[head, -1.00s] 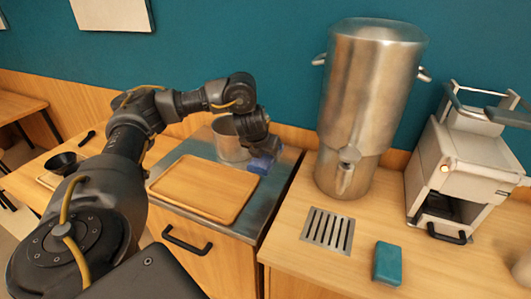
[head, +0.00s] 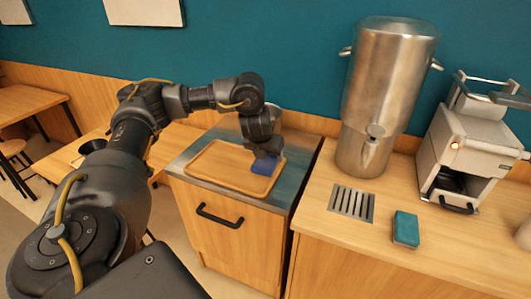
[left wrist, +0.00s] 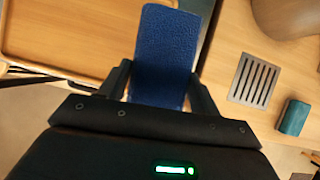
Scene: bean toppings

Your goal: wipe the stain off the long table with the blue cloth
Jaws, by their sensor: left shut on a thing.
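The blue cloth (head: 264,166) is held in my left gripper (head: 263,152) over the right end of the wooden tray (head: 195,192). Whether it touches the tray cannot be told. In the left wrist view the cloth (left wrist: 163,50) stands out flat between the two fingers of the left gripper (left wrist: 162,82), which is shut on it. The tray (left wrist: 60,65) shows to the left there. No stain can be made out in either view, and I cannot tell which surface is the long table. My right gripper is not in view.
The tray lies on a metal-topped cabinet (head: 232,228). To the right, a wooden counter (head: 330,228) holds a steel urn (head: 388,90), a drain grate (head: 351,203), a teal sponge (head: 406,229) and a white machine (head: 470,150). A black bowl (head: 93,146) stands at the left.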

